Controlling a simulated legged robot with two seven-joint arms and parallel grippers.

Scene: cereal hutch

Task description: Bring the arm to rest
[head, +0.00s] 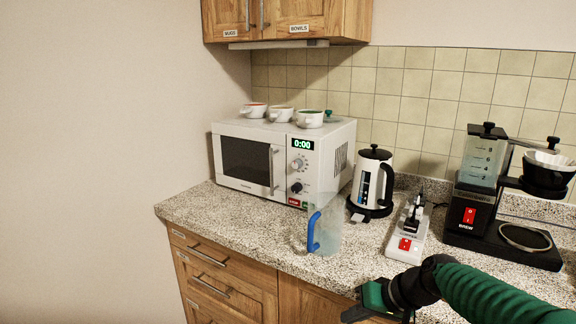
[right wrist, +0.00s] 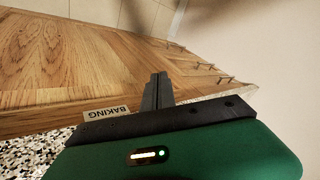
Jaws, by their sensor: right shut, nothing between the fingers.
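My right gripper (head: 362,310) is in the lower right of the head view, in front of the counter's front edge. Its green arm comes in from the right. In the right wrist view its dark fingers (right wrist: 158,90) are together with nothing between them, near a wooden front with a BAKING label (right wrist: 107,113). My left gripper is not in view.
A clear jug with a blue handle (head: 326,232) stands near the front edge of the speckled counter (head: 262,231). Behind are a white microwave (head: 244,160) with bowls on top, a kettle (head: 373,178), a power strip (head: 407,237) and a coffee maker (head: 470,210). Wooden drawers (head: 215,272) are below.

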